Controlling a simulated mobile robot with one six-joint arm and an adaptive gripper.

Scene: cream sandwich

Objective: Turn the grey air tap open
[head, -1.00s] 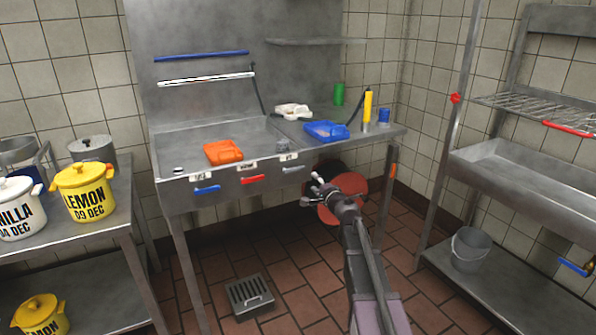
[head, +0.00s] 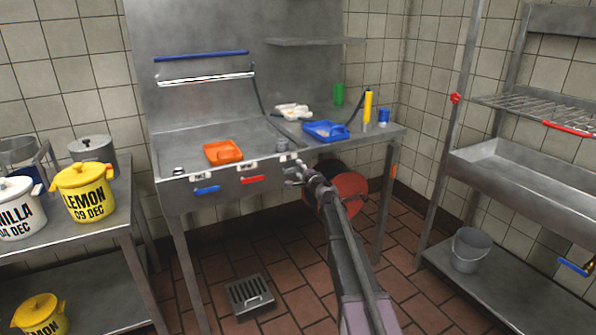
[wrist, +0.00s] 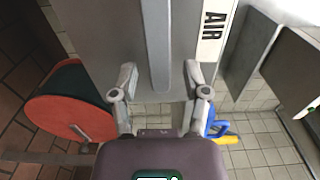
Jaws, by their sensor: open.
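The grey air tap's lever (wrist: 157,45) runs lengthwise in the wrist view, on the steel front of the bench. A white label reading AIR (wrist: 213,32) is beside it. My gripper (wrist: 160,80) is open, with one finger on either side of the lever's line. The lever's near end lies between or just ahead of the fingertips; I cannot tell if they touch it. In the head view my gripper (head: 293,173) is at the right of the bench front and covers most of the grey tap.
A blue handle (head: 207,189) and a red handle (head: 252,179) sit left of my gripper on the same front. A red reel (head: 343,193) is under the bench, close to my arm. An orange tray (head: 222,152) and a blue tray (head: 326,131) are on top.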

